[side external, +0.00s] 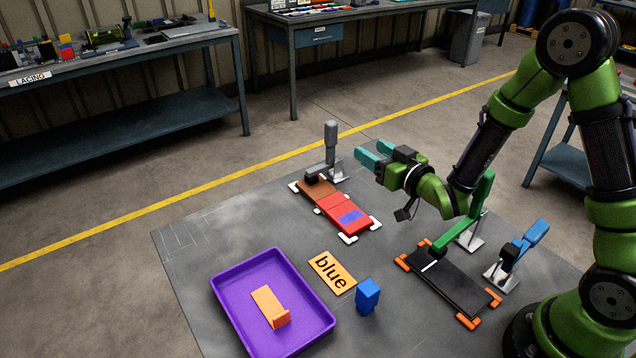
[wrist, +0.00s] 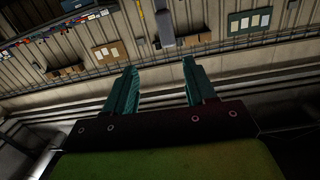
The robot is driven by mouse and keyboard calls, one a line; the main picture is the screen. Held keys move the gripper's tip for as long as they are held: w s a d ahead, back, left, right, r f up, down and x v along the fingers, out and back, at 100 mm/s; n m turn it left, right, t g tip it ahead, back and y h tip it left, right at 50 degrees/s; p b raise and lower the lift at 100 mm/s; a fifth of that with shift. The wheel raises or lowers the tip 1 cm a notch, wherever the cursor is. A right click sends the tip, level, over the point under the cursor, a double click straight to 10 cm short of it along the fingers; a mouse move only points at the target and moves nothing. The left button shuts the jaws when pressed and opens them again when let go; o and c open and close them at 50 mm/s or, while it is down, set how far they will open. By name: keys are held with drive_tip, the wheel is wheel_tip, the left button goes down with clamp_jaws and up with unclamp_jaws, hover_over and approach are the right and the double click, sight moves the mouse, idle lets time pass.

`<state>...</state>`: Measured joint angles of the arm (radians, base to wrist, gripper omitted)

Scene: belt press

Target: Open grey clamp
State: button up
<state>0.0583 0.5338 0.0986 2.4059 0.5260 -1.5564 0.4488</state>
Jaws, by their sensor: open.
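The grey clamp (side external: 331,145) stands at the far edge of the table in the side view. Its handle is upright, and its dark pad end is down at the brown end (side external: 317,188) of a brown and red strip. My gripper (side external: 369,152) is to the right of the clamp's handle, its teal fingers pointing toward it. The fingers are apart with nothing between them, and a gap separates them from the handle. In the wrist view the gripper (wrist: 159,65) also shows open. I cannot tell whether a grey shape beyond the fingertips there is the clamp.
A green clamp (side external: 483,194) stands with its arm down on a black belt (side external: 455,284). A blue clamp (side external: 528,243) is at the right. A purple tray (side external: 225,290) holds an orange piece (side external: 268,304).

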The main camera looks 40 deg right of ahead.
drive_tip(key=w+f+n, duration=0.1)
drive_tip(key=w, duration=1.5)
drive_tip(key=shift+w+a+f+t+y, duration=0.15)
drive_tip(key=shift+w+a+t+y, duration=0.15)
drive_tip(key=shift+a+t, duration=0.15)
clamp_jaws()
